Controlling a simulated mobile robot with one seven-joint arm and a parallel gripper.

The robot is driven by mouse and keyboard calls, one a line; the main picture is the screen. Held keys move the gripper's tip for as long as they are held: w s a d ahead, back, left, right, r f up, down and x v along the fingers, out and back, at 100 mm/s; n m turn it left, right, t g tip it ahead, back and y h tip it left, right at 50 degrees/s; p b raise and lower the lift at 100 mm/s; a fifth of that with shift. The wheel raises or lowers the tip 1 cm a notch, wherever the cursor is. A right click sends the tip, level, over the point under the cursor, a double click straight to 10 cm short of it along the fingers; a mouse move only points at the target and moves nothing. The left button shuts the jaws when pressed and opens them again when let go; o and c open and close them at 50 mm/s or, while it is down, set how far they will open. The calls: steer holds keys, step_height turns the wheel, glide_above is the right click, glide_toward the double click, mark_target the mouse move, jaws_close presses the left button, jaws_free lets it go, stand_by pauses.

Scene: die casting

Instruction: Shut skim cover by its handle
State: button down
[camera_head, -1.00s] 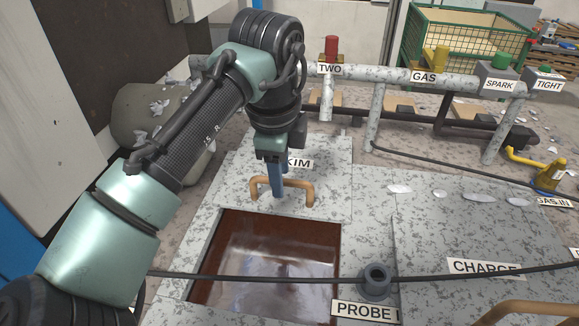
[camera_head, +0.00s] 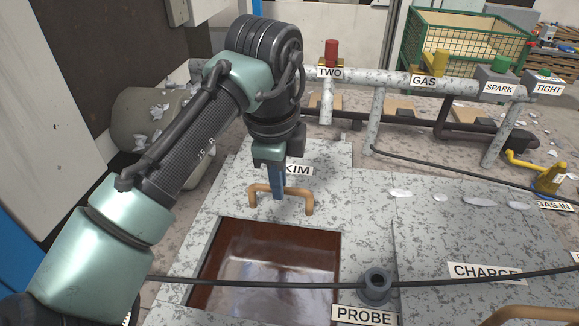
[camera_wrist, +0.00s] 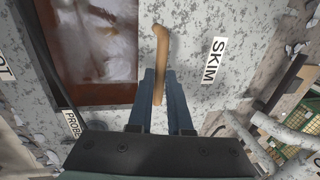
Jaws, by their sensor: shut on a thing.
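The skim cover (camera_head: 330,197) is a speckled grey-white slab at the far side of a rectangular opening (camera_head: 265,265). Much of the opening is uncovered, showing reddish-brown walls and a shiny surface inside. The cover carries a tan bar handle (camera_head: 309,204) and a partly hidden SKIM label (camera_head: 299,169), read in full in the wrist view (camera_wrist: 215,60). My gripper (camera_head: 279,192) points down with its blue fingers shut on the handle near its middle. In the wrist view my gripper (camera_wrist: 160,75) has one finger on each side of the handle (camera_wrist: 161,40).
A dark cable (camera_head: 220,283) crosses above the opening. A grey probe socket (camera_head: 376,285) stands at the opening's right, beside the PROBE label (camera_head: 364,316). The charge cover (camera_head: 440,235) lies to the right. Pipes and gas valves (camera_head: 430,85) run behind.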

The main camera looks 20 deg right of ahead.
steer(key=shift+s+a, duration=0.35)
steer(key=shift+s, duration=0.15)
steer(key=shift+s+a+f, duration=0.1)
steer(key=shift+s, duration=0.05)
steer(key=shift+s+a, duration=0.45)
steer(key=shift+s, duration=0.3)
steer(key=shift+s+a, duration=0.1)
steer(key=shift+s+a, duration=0.5)
steer(key=shift+s, duration=0.3)
steer(key=shift+s+a, duration=0.55)
steer(key=shift+s, duration=0.3)
